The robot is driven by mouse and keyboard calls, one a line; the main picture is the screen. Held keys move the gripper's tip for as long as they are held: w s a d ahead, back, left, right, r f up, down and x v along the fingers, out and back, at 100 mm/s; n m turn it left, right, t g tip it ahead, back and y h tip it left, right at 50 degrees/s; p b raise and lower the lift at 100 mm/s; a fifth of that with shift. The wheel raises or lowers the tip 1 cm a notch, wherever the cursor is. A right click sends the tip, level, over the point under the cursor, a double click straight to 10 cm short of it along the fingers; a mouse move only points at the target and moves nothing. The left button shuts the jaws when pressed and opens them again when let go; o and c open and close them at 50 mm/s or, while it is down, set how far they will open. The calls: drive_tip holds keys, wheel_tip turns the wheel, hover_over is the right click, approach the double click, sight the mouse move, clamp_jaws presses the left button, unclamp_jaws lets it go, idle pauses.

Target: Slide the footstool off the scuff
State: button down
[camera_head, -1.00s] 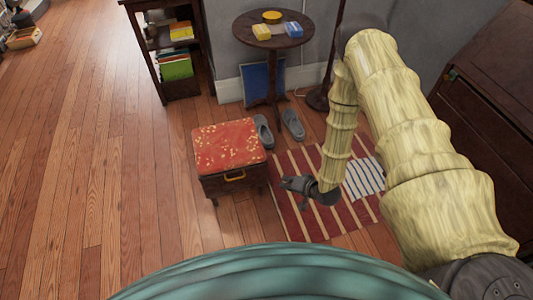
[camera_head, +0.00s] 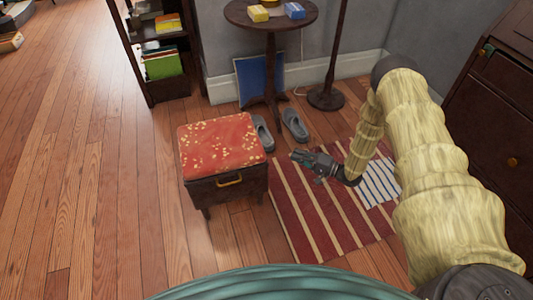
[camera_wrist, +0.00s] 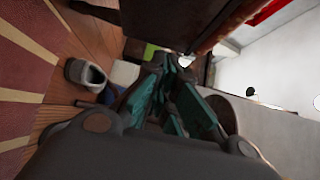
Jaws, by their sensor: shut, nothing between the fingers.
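The footstool (camera_head: 226,188) has a red patterned cushion, dark wooden sides and a brass front handle. It stands upright on the floor, left of the striped rug. A grey slipper (camera_head: 264,134) lies at its back right corner; I cannot tell whether they touch. A second grey slipper (camera_head: 295,126) lies further right. No scuff mark shows on the visible floor. My gripper (camera_head: 294,157) is shut and empty, right of the footstool, with a small gap in the picture. In the wrist view my gripper (camera_wrist: 170,85) points past the footstool's dark wood (camera_wrist: 175,22) and a slipper (camera_wrist: 86,74).
A round table (camera_head: 270,20) and a blue panel (camera_head: 259,80) stand behind the slippers. A bookshelf (camera_head: 147,60) is at the back left, a dark cabinet (camera_head: 500,110) at the right. The red striped rug (camera_head: 310,220) lies under my arm. Floor left of the footstool is clear.

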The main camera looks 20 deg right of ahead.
drive_tip(key=s+a+b+x, duration=0.2)
drive_tip(key=b+x, duration=0.3)
drive_tip(key=x, duration=0.7)
drive_tip(key=shift+w+a, duration=0.2)
drive_tip(key=shift+w, duration=0.1)
